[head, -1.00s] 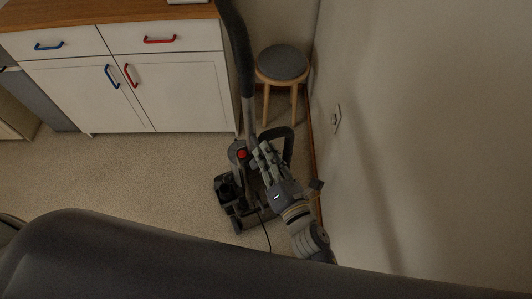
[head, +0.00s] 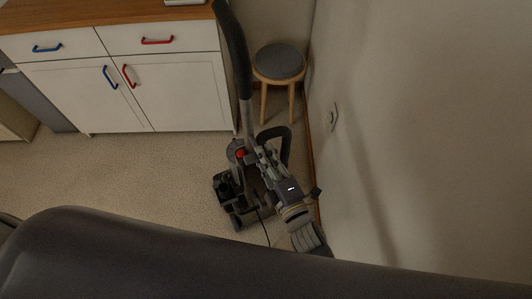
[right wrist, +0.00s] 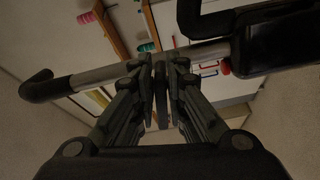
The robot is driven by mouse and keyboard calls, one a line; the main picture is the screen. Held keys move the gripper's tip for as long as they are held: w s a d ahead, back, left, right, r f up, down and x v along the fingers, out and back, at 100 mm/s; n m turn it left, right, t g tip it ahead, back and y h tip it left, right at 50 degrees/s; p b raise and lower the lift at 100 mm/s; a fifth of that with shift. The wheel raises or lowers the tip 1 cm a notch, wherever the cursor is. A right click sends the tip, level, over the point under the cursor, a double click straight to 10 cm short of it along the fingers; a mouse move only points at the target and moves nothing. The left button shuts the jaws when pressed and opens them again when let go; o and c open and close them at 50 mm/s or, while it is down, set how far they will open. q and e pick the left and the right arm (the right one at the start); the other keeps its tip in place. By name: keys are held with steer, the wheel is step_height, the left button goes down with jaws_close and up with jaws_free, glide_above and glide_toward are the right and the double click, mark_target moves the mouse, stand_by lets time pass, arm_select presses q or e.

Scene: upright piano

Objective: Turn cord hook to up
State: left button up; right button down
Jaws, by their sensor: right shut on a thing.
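The upright vacuum cleaner (head: 232,192) stands on the carpet in the head view, with a grey tube and long dark handle (head: 233,45) rising from it. My right gripper (head: 263,158) is at the right side of its tube. In the right wrist view my right gripper (right wrist: 161,84) is shut on a narrow dark piece, which appears to be the cord hook (right wrist: 162,104). The vacuum's grey tube (right wrist: 100,75) crosses behind the fingers there. In the head view the fingers hide the hook, so its direction is unclear. My left gripper is not in view.
A white cabinet (head: 185,85) with blue and red handles stands behind the vacuum. A round stool (head: 279,62) is in the corner. Open carpet (head: 110,175) lies to the left.

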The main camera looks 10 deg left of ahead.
steer(key=m, duration=0.2)
steer(key=m+p, duration=0.1)
steer(key=m, duration=0.1)
steer(key=shift+f+m, duration=0.2)
steer(key=shift+m, duration=0.1)
steer(key=m, duration=0.1)
steer(key=m+p, duration=0.1)
steer(key=m, duration=0.1)
steer(key=shift+s+a+f+m, duration=0.1)
steer(key=shift+a+f+m, duration=0.05)
steer(key=shift+m, duration=0.15)
steer(key=m, duration=0.3)
steer(key=shift+s+a+f+m+p, duration=0.1)
steer(key=shift+a+f+m+p, duration=0.05)
steer(key=shift+m+p, duration=0.2)
steer(key=shift+s+a+f+m, duration=0.1)
steer(key=shift+m, duration=0.85)
steer(key=shift+s+a+m, duration=0.1)
steer(key=shift+m, duration=0.8)
steer(key=c, duration=1.7)
jaws_free()
